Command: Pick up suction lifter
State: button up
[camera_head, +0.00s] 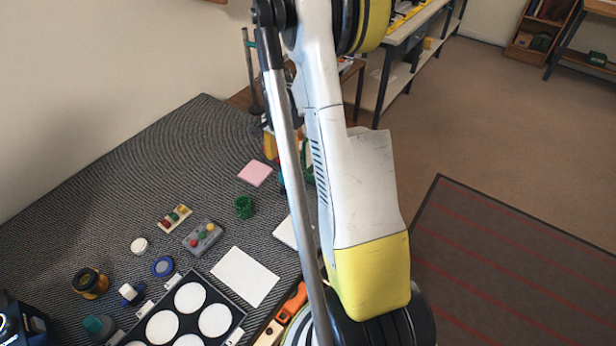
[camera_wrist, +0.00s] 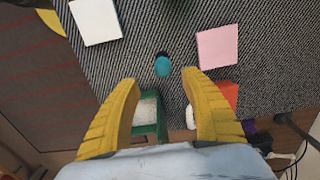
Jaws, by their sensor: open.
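My gripper (camera_wrist: 159,80) is open in the wrist view, its two yellow fingers spread with nothing held between them. A small teal item with a dark end (camera_wrist: 162,65) appears just past the fingertips, centred on the gap; it could be the suction lifter, but I cannot tell for sure. A bit of teal (camera_head: 281,182) shows beside my arm in the head view, mostly hidden. Another teal and grey item (camera_head: 99,326) is at the lower left of the head view. My arm hides the gripper in the head view.
A pink pad (camera_wrist: 218,47) lies right of the teal item and a white sheet (camera_wrist: 97,20) left. A green box with a pale top (camera_wrist: 150,112) and an orange item (camera_wrist: 229,93) stand near the fingers. A black tray with white discs (camera_head: 237,318) fills the mat's front.

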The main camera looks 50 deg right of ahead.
aim_at(283, 173)
notch_tip(283, 173, down, 5)
jog(key=shift+w+a+f+b, duration=0.1)
jog(key=shift+a+b, duration=0.05)
jog(key=shift+b, duration=0.75)
jog(key=f+b, duration=0.1)
jog(key=f, duration=0.1)
jog(key=f+b, duration=0.1)
jog(key=f, duration=0.2)
jog(key=shift+w+d+f+b, duration=0.2)
jog(key=shift+f+b, duration=0.1)
jog(key=shift+b, duration=0.1)
jog(key=shift+r, duration=0.15)
grip_shut()
